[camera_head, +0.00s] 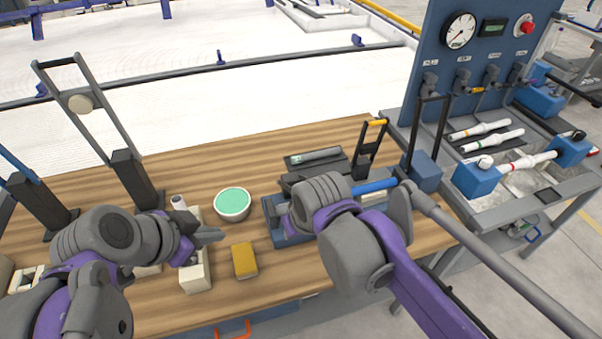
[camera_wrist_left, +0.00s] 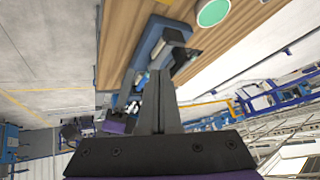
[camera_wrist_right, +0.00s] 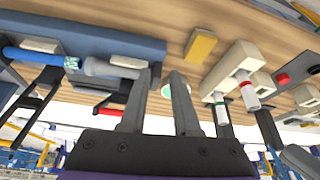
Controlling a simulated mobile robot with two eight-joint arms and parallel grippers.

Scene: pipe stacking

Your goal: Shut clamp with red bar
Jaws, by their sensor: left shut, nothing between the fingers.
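A red bar (camera_wrist_right: 112,112) shows in the right wrist view, left of the right gripper's fingers. The rest of its clamp is mostly hidden there, and in the head view my right arm covers that area. The blue fixture (camera_wrist_right: 110,46) carries a blue pipe (camera_wrist_right: 28,56) and a grey piece beside it. My right gripper (camera_wrist_right: 158,78) is open and empty, with its fingers apart beside the fixture; its fingers are hidden in the head view. My left gripper (camera_head: 216,235) is shut and empty above the cream block; its closed fingers also show in the left wrist view (camera_wrist_left: 157,80).
A raised black clamp with a yellow bar (camera_head: 376,123) stands behind the fixture. A green-filled bowl (camera_head: 232,203), a yellow block (camera_head: 244,260) and a cream block (camera_head: 197,275) lie between my arms. Tall dark stands rise at left. Bare wood (camera_head: 230,160) lies behind the bowl.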

